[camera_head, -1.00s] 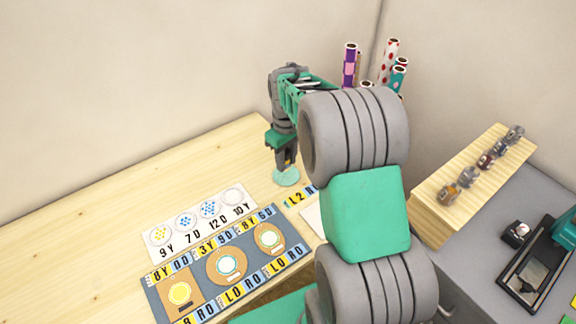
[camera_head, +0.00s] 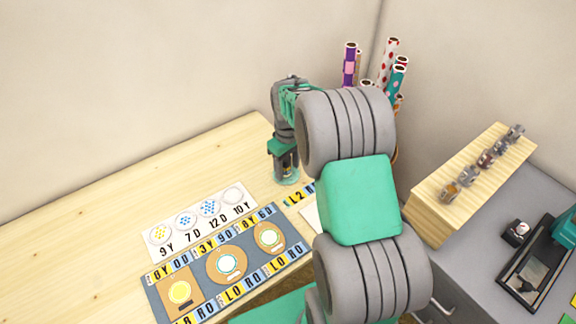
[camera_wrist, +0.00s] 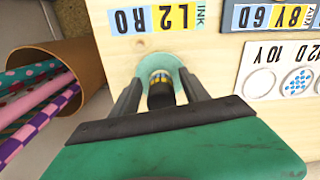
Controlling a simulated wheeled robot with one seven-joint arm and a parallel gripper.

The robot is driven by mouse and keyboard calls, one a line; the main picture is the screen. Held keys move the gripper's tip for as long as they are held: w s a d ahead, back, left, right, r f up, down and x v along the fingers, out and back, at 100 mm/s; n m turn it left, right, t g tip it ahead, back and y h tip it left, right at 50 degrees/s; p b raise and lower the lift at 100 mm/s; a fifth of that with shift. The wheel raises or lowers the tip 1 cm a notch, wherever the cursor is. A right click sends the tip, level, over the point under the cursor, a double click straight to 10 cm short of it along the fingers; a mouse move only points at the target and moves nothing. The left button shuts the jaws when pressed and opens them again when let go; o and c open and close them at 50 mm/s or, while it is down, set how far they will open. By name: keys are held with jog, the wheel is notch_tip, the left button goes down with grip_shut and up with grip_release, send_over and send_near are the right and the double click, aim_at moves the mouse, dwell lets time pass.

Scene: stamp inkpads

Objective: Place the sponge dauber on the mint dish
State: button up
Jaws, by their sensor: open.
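The mint dish (camera_head: 287,181) is a small pale green disc on the wooden table, and it also shows in the wrist view (camera_wrist: 181,72). The sponge dauber (camera_wrist: 161,93) is a short dark cylinder with a yellow and blue band. It stands over the dish between my fingers and appears to rest on it; its lower end is hidden. My gripper (camera_head: 285,172) is low over the dish, pointing down. In the wrist view my gripper (camera_wrist: 160,84) is open, with a finger on each side of the dauber and gaps between.
A label strip (camera_wrist: 158,19) lies beside the dish. A white card with dotted circles (camera_head: 198,220) and a blue-grey mat with coasters (camera_head: 205,285) lie to the front left. Patterned rolls (camera_head: 398,80) stand in a bin behind. The left tabletop is clear.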

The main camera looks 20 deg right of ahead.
aim_at(287, 160)
jog(key=shift+r, duration=0.1)
notch_tip(287, 160, up, 12)
jog(key=shift+a+r, duration=0.1)
jog(key=s+a+m+t, duration=0.1)
jog(key=s+a+m, duration=0.1)
jog(key=s+a, duration=0.3)
jog(key=s+a+m+t, duration=0.1)
jog(key=s+a, duration=0.5)
jog(key=s, duration=0.7)
jog(key=shift+s+f+m+t, duration=0.25)
jog(key=shift+f+m+t, duration=0.05)
jog(key=shift+f+m, duration=0.1)
jog(key=r+p, duration=0.2)
jog(key=r, duration=0.1)
jog(key=r+p, duration=0.1)
jog(key=shift+w+r, duration=0.15)
jog(key=shift+w, duration=0.1)
